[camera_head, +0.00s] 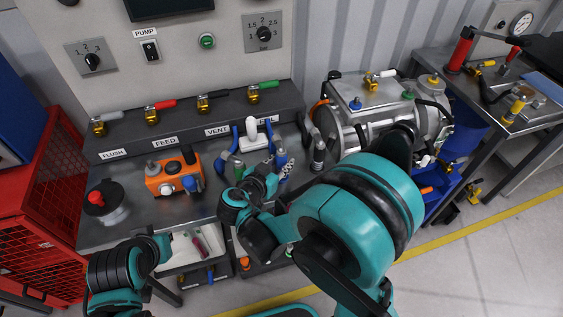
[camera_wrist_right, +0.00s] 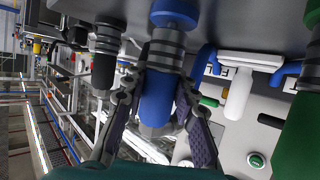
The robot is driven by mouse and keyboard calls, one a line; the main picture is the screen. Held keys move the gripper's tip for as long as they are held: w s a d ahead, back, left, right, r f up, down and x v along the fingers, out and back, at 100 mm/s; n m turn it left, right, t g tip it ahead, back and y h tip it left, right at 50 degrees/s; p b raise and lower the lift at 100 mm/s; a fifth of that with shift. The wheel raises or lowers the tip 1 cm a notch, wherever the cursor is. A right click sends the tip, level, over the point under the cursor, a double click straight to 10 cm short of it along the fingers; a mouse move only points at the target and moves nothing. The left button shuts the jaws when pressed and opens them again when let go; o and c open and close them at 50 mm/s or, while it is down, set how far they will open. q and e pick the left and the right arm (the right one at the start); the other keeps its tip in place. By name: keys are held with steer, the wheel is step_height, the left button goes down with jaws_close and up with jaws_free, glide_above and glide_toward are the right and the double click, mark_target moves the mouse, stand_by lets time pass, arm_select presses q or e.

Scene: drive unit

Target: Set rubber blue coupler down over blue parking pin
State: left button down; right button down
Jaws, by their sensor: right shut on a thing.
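The blue coupler (camera_wrist_right: 158,98) has a blue grip and a ribbed metal collar. My right gripper (camera_wrist_right: 160,108) is shut on its blue grip, one finger on each side. The collar meets a blue round base (camera_wrist_right: 174,14), apparently the blue parking pin's, on the grey surface; the pin itself is hidden, so I cannot tell how far the coupler sits over it. In the head view the blue coupler (camera_head: 281,158) stands near the bench's right part, with my right gripper (camera_head: 272,180) partly hidden there. My left arm shows at lower left; its fingers are not clear.
A black-gripped coupler (camera_wrist_right: 105,55) and a green one (camera_wrist_right: 303,120) flank the blue one closely. A white handle (camera_head: 251,128) with blue brackets stands behind. An orange box (camera_head: 174,173) and a red-knobbed round part (camera_head: 101,203) sit left on the bench. A metal drive unit (camera_head: 372,105) is right.

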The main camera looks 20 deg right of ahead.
steer(key=shift+f+b, duration=0.35)
steer(key=shift+b, duration=0.05)
stand_by(0.4)
steer(key=c, duration=1.1)
jaws_free()
steer(key=v, duration=1.2)
steer(key=shift+s+d+f+n+g+y, duration=0.25)
steer(key=shift+s+d+n+g+y, duration=0.2)
steer(key=shift+s+d+n+y, duration=1.15)
steer(key=shift+s+d+f+n+g+y, duration=0.25)
steer(key=shift+s+d+n+g+y, duration=0.25)
steer(key=shift+s+d+n+y, duration=1.1)
steer(key=shift+s+d+f+n+g+y, duration=0.25)
steer(key=shift+s+d+n+g+y, duration=0.2)
steer(key=shift+s+d+n+y, duration=1.15)
